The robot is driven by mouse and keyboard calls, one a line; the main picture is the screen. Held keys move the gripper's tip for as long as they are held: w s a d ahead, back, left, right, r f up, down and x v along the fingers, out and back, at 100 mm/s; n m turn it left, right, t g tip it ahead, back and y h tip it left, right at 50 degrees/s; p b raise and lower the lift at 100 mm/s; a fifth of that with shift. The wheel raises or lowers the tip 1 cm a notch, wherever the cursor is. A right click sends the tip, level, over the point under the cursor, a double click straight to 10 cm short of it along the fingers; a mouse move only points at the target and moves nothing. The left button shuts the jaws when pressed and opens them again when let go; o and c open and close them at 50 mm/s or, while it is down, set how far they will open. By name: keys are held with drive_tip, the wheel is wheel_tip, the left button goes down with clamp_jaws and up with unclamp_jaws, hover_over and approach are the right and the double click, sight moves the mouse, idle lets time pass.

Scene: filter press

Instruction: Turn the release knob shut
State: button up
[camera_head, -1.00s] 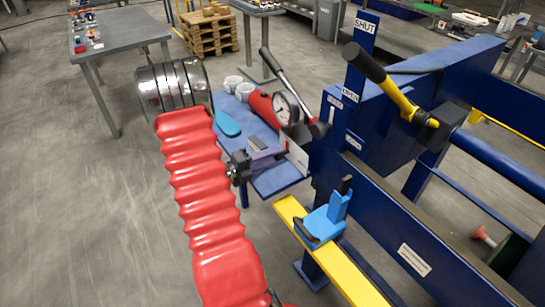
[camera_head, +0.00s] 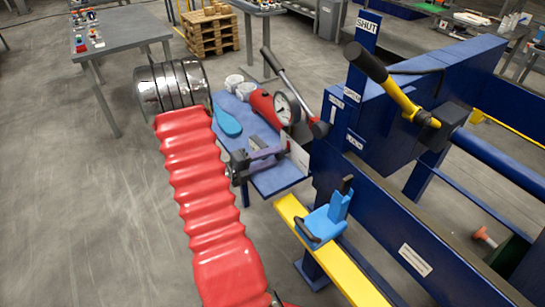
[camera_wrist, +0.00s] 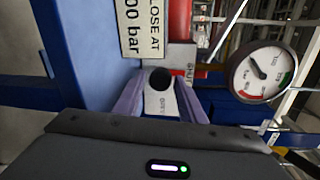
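The release knob (camera_wrist: 160,78) shows in the wrist view as a small round black knob in front of a white plate (camera_wrist: 160,103) with OPEN and SHUT labels. My gripper (camera_wrist: 159,84) has its two purple-grey fingers on either side of the knob, with gaps visible between them and it. I cannot tell how deep the fingertips reach along it. In the head view my gripper (camera_head: 282,153) is at the end of my red-sleeved arm, just left of the white plate (camera_head: 296,154). The knob is not clearly visible there.
The red pump (camera_head: 263,105) with its gauge (camera_head: 286,108) and long lever (camera_head: 287,72) stands just behind the gripper on a blue shelf (camera_head: 280,178). A blue press frame (camera_head: 400,215) closes off the right side. A light-blue clamp (camera_head: 326,222) sits on a yellow bar below.

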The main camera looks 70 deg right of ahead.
drive_tip(key=v, duration=1.3)
drive_tip(key=shift+w, duration=0.25)
drive_tip(key=shift+f, duration=0.1)
